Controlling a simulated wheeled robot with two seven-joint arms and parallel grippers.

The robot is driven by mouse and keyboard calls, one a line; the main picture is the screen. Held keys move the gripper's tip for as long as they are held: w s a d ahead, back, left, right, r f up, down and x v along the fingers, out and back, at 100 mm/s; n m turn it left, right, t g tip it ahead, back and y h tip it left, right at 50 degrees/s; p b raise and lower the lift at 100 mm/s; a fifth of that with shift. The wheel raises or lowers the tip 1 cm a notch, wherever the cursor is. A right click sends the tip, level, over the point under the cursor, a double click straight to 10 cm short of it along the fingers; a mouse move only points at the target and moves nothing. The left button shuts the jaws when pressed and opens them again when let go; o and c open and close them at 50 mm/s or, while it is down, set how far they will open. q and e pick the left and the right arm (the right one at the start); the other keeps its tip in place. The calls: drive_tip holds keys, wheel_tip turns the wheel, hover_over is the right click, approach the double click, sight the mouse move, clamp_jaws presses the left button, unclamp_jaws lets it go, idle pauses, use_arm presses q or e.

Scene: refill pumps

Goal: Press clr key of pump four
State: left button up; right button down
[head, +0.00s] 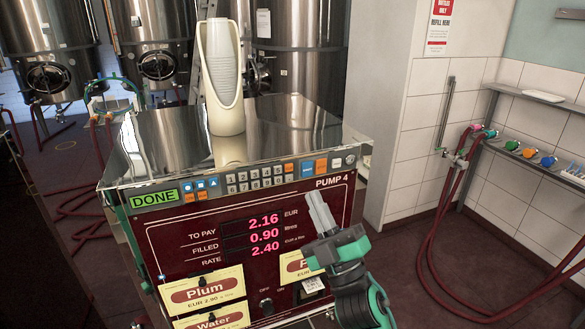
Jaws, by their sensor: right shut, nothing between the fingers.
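Pump four (230,232) is a dark red panel under a steel top, labelled "PUMP 4". Its key strip (264,179) runs along the upper edge, with white number keys and several blue and orange keys. The key labels are too small for me to tell which one is clr. The green display (153,198) at its left reads DONE. Red figures show 2.16, 0.90 and 2.40. My right gripper (318,203) is shut and empty, fingers pointing up, in front of the panel below the right part of the keys. It hides part of a lower label. My left gripper is out of view.
A tall white bottle-like holder (222,80) stands on the pump's top. Plum (205,292) and Water (214,318) cards are on the panel. A tiled wall with a shelf and red hoses (452,200) is at the right. Steel tanks (290,45) stand behind.

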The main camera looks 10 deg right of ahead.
sight(289, 168)
drive_tip(key=shift+w, duration=0.1)
drive_tip(key=shift+w+a+b, duration=0.3)
drive_tip(key=shift+w, duration=1.1)
drive_tip(key=shift+w+a+b, duration=0.25)
drive_tip(key=shift+w, duration=1.2)
drive_tip(key=shift+w+a+b, duration=0.3)
drive_tip(key=shift+w, duration=1.1)
drive_tip(key=shift+w, duration=0.2)
drive_tip(key=shift+w+a, duration=0.1)
drive_tip(key=shift+w, duration=0.15)
drive_tip(key=shift+w+b, duration=0.3)
drive_tip(key=shift+w, duration=0.05)
drive_tip(key=shift+s, duration=0.85)
